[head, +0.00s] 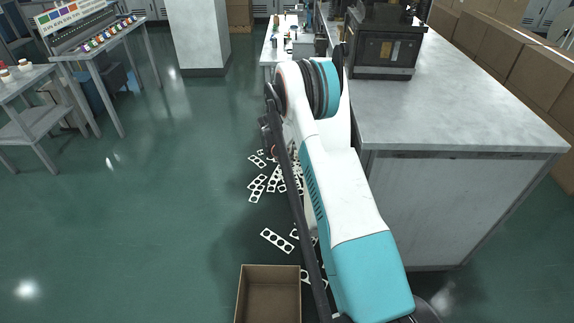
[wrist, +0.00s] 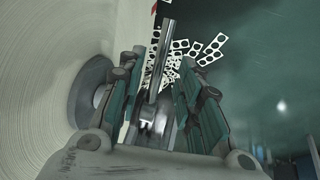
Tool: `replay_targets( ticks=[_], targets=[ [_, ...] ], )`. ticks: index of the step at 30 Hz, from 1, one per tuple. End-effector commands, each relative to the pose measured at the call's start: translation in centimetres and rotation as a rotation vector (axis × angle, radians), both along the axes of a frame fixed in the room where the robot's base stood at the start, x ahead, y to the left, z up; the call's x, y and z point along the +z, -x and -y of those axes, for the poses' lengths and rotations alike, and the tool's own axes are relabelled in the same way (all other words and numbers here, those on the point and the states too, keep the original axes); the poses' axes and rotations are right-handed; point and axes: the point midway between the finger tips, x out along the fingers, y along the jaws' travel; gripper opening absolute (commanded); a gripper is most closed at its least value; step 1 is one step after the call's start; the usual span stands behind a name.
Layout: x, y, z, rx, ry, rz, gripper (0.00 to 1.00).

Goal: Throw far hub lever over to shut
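In the wrist view, a grey metal lever rod (wrist: 161,62) runs lengthwise between the two fingers of my gripper (wrist: 163,75). The fingers have teal pads and stand apart, with gaps on both sides of the rod, so my gripper looks open around it. A grey round hub (wrist: 84,91) on a large pale curved surface (wrist: 35,80) is at the left of the wrist view. I cannot tell how the rod joins the hub. In the head view my arm hides the gripper and the lever.
Punched white strips (head: 277,240) lie scattered on the green floor, also in the wrist view (wrist: 213,49). An open cardboard box (head: 269,292) is at the bottom of the head view. A grey-topped counter (head: 450,115) with a dark machine (head: 385,50) is at right.

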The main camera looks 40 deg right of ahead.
Motion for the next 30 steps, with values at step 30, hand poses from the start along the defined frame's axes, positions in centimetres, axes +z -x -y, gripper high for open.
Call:
replay_targets(
  ticks=[30],
  targets=[
    [-4.6, -0.9, 1.9, 0.0, 0.001, 0.001, 0.0]
  ],
)
